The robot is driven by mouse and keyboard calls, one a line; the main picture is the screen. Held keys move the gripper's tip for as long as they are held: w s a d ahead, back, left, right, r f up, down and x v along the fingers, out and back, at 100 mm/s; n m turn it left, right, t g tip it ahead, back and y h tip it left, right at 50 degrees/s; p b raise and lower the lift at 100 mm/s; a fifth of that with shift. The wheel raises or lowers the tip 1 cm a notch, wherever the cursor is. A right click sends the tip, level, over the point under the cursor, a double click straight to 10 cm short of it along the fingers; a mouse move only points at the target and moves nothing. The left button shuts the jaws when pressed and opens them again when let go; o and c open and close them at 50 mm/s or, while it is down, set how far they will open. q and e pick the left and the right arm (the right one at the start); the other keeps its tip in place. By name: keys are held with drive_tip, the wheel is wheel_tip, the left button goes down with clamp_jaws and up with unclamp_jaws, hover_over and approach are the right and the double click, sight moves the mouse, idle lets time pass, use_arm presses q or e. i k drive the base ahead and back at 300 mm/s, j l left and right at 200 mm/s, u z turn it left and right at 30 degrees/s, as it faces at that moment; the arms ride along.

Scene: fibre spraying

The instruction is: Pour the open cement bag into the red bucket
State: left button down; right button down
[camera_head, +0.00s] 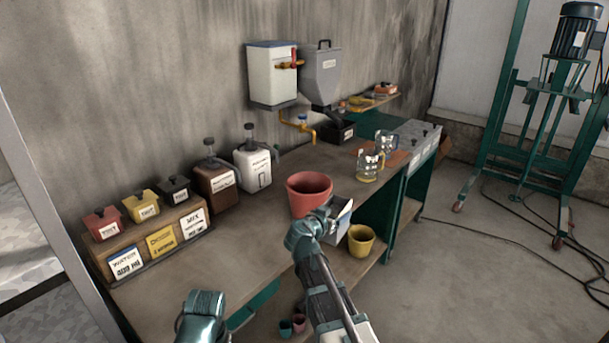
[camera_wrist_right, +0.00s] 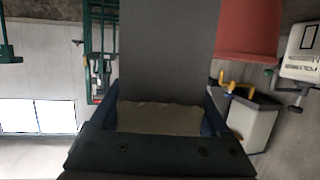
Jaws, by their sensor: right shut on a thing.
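The red bucket (camera_head: 309,192) stands upright on the workbench near its front edge. My right gripper (camera_head: 328,217) is just in front of the bucket, at its lower right in the head view, and is shut on the cement bag (camera_head: 341,208). The bag shows as a small pale and grey shape, partly hidden by the gripper. In the right wrist view the bag's grey side (camera_wrist_right: 168,55) fills the middle between the fingers, with a pale patch below it. The bucket (camera_wrist_right: 247,30) shows at the upper right there. My left gripper is out of view; only a left arm link shows.
A yellow bucket (camera_head: 361,240) stands on the lower level right of my right gripper. Glass beakers (camera_head: 370,165) stand behind it on the bench. Jugs (camera_head: 252,167) and a rack of labelled boxes (camera_head: 146,235) line the wall. The bench front (camera_head: 215,260) is clear.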

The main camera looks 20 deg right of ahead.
sight(307, 190)
drive_tip(key=i+l+u, duration=0.15)
drive_tip(key=l, duration=0.35)
drive_tip(key=l+u, duration=0.1)
drive_tip(key=l, duration=0.4)
drive_tip(key=i+l+u, duration=0.15)
drive_tip(key=l, duration=0.35)
